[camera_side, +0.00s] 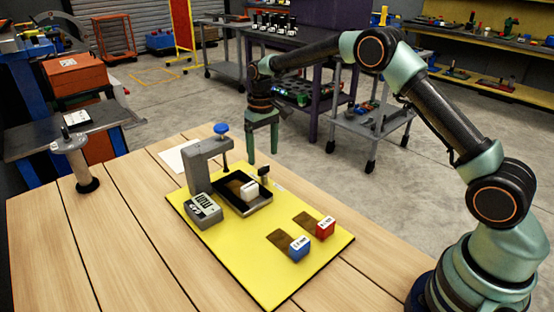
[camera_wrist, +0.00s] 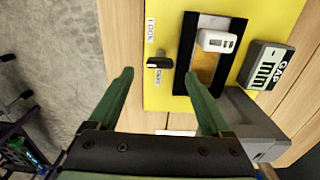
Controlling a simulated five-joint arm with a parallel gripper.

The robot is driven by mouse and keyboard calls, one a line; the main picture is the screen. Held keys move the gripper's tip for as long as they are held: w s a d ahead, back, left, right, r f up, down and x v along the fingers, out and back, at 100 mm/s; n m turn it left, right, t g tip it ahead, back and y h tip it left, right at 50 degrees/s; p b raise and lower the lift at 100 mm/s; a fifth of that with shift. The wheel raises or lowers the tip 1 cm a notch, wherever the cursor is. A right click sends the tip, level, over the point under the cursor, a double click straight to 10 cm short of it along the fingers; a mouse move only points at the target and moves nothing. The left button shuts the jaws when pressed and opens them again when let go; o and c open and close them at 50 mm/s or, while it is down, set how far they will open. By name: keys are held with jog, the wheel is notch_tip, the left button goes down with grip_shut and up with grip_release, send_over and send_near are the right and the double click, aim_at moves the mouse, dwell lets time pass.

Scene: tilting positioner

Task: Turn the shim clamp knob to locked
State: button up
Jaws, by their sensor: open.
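A small black knob (camera_side: 264,171) stands at the right edge of a black tray (camera_side: 262,204) on the yellow board. In the wrist view the knob (camera_wrist: 159,63) is a short bar lying across the picture, with a lighter left end. A white label (camera_wrist: 150,30) reading LOCK is above it; a second label (camera_wrist: 158,77) below is too small to read surely. A white block (camera_wrist: 216,40) sits in the tray on a brown-gold strip (camera_wrist: 206,68). My gripper (camera_side: 262,158) is open and empty, pointing down above the knob. The knob shows between its fingers (camera_wrist: 157,76), apparently untouched.
A grey C-shaped stand (camera_side: 200,160) with a blue top knob (camera_side: 221,128) rises close left of my gripper. A GAP mm display (camera_side: 203,210) stands beside the tray. Blue (camera_side: 299,248) and red (camera_side: 325,226) blocks sit at the board's front right.

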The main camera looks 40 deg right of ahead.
aim_at(264, 167)
notch_tip(264, 167, up, 8)
jog(key=shift+f, duration=0.2)
jog(key=s+r+t, duration=0.3)
jog(key=s+r, duration=0.8)
jog(key=s, duration=0.1)
jog(key=s+f+t, duration=0.2)
jog(key=s+f, duration=0.1)
jog(key=s, duration=1.1)
jog(key=shift+a+t, duration=0.25)
jog(key=shift+t, duration=0.05)
